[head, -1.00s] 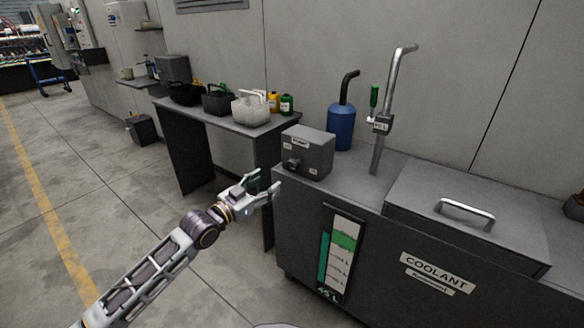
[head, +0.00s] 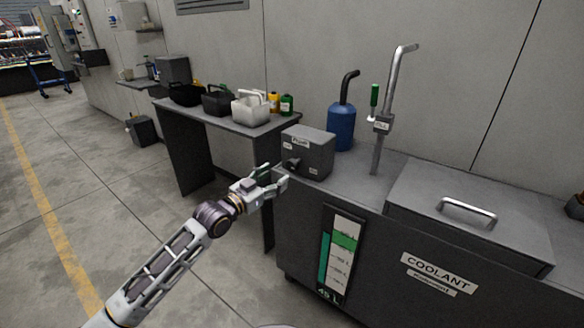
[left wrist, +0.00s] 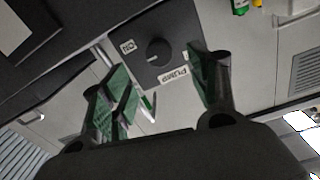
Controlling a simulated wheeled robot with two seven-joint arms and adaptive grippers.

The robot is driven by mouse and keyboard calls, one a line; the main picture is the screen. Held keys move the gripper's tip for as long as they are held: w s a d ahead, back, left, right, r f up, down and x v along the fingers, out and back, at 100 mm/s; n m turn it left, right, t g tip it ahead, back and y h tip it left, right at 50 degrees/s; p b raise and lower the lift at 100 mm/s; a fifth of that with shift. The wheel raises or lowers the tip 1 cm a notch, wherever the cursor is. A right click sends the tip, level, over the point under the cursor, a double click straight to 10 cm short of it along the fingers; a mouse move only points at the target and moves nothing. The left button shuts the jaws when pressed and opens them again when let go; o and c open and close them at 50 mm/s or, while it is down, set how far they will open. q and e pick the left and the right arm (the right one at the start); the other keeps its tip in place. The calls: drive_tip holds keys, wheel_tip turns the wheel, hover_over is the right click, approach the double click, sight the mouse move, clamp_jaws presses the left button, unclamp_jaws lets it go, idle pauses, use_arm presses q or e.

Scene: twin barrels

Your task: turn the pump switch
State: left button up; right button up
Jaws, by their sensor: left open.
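The pump switch is a round dark knob (head: 293,163) on the front of a grey box labelled PUMP (head: 314,152), which stands on the left end of the coolant tank. In the left wrist view the knob (left wrist: 158,52) shows upside down, with the PUMP label beside it, beyond and between my fingers. My left gripper (head: 279,178) is open and empty, just in front of and slightly below the knob in the head view. In the left wrist view its green-padded fingers (left wrist: 160,90) are spread wide, apart from the knob. My right gripper is not in view.
The coolant tank (head: 360,235) has a lid with a handle (head: 466,212) at right. A side table (head: 178,107) holds bins and bottles. Open floor lies left.

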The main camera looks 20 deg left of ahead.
sight(290, 167)
use_arm(q)
drive_tip(key=shift+b+x, duration=0.35)
drive_tip(key=shift+x, duration=1.05)
drive_tip(key=shift+w+d, duration=0.25)
drive_tip(key=shift+w, duration=0.3)
drive_tip(key=shift+b+x, duration=0.4)
drive_tip(key=shift+x, duration=0.45)
drive_tip(key=shift+b+x, duration=0.55)
drive_tip(key=shift+x, duration=1.45)
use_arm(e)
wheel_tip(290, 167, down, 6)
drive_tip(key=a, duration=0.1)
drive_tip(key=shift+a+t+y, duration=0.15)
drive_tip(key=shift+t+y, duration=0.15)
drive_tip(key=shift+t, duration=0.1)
use_arm(q)
drive_tip(key=shift+d, duration=0.1)
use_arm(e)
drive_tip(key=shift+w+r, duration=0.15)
